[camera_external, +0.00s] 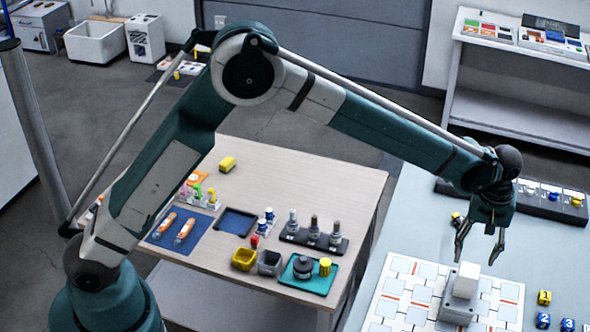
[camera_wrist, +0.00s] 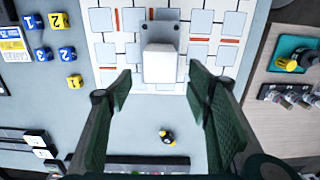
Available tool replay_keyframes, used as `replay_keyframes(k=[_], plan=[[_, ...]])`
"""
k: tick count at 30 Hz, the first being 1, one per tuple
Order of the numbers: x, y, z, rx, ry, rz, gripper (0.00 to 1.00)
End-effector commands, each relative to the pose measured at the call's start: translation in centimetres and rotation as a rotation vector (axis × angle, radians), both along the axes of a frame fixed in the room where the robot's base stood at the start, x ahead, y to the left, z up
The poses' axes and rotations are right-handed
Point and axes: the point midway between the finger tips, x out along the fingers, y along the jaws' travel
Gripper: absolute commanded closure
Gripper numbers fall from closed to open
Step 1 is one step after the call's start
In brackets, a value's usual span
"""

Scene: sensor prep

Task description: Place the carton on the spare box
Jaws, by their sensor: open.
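The open fingers also show in the wrist view (camera_wrist: 161,78), one each side, apart from the block.
The white board (camera_external: 398,288) has grey squares and red bars. Blue and yellow number cubes (camera_wrist: 58,53) lie beside it. A small black and yellow item (camera_wrist: 167,137) lies near the gripper. A wooden table (camera_external: 285,180) holds a teal tray (camera_external: 318,284), bins and bottles.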

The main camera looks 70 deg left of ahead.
Motion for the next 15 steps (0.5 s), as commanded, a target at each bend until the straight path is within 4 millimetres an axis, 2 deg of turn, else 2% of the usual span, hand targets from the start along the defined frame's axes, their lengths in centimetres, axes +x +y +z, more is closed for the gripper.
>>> replay_keyframes(k=[8,15], plan=[[-0.2,0.2,0.3,-0.001,-0.004,-0.003,0.5],[-1.4,1.4,2.7,-0.006,-0.023,-0.029,0.5]])
